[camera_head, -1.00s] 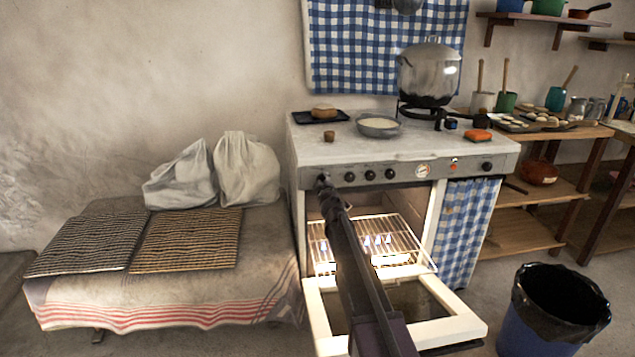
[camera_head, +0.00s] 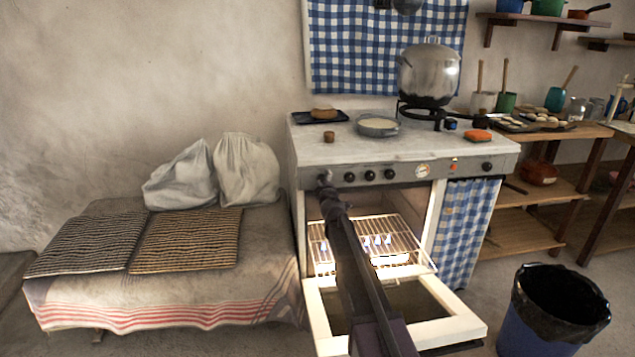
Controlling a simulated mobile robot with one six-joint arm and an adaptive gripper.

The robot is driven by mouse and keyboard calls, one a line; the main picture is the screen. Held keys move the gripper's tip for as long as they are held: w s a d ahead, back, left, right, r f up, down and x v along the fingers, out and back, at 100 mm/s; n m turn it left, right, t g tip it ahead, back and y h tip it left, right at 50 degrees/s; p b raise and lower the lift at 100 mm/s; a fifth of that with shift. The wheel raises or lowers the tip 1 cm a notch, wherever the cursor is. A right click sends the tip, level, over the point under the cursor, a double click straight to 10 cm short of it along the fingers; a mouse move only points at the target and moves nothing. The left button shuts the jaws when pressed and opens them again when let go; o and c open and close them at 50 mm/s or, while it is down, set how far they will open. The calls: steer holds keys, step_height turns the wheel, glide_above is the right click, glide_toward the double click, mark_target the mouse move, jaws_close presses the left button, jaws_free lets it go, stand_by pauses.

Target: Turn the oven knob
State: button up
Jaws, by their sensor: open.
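The white stove's grey front panel (camera_head: 405,172) carries a row of round black knobs, a dial (camera_head: 423,170) and a small red light. The leftmost knob (camera_head: 325,177) shows just above the tip of my arm, with part of it possibly covered. My gripper (camera_head: 329,196) is open, small and dark, at the panel's left end, just below and in front of that knob. I cannot tell whether it touches it. Two more black knobs (camera_head: 349,177) (camera_head: 369,175) sit close to the right.
My arm reaches over the open door. A pot (camera_head: 428,75) and a pan (camera_head: 378,126) stand on the stove top. A bench (camera_head: 190,295) with two sacks (camera_head: 247,172) is at left. A lined bin (camera_head: 553,320) stands at right.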

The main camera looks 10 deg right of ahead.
steer(key=shift+s, duration=0.1)
steer(key=s, duration=1.2)
steer(key=shift+d, duration=0.15)
